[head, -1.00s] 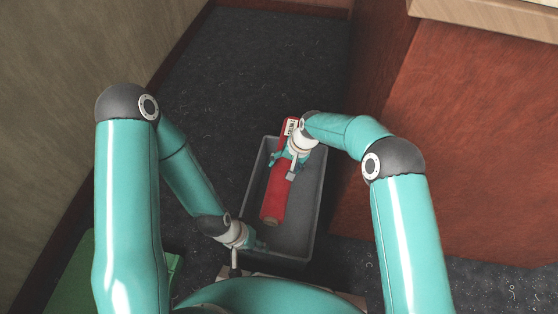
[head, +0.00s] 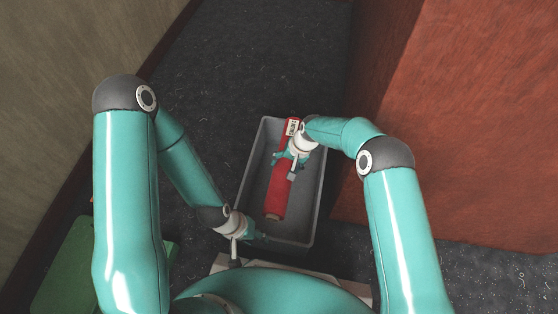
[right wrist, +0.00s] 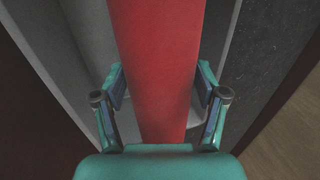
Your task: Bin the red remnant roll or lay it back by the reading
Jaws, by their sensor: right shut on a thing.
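The red remnant roll (head: 276,196), with a white printed label (head: 292,127) near its far end, lies lengthwise within the outline of the grey bin (head: 320,180) in the head view. I cannot tell whether it touches the bin's floor. My right gripper (head: 285,161) is shut on the roll around its middle. In the right wrist view, its fingers (right wrist: 160,92) sit on both sides of the red roll (right wrist: 160,40). My left gripper (head: 254,234) is at the bin's near left corner; its fingers are too small to read.
A large red-brown block (head: 450,130) stands close to the right of the bin. A tan wall (head: 80,80) runs along the left. A green object (head: 75,270) lies at lower left. Dark carpet (head: 260,60) beyond the bin is clear.

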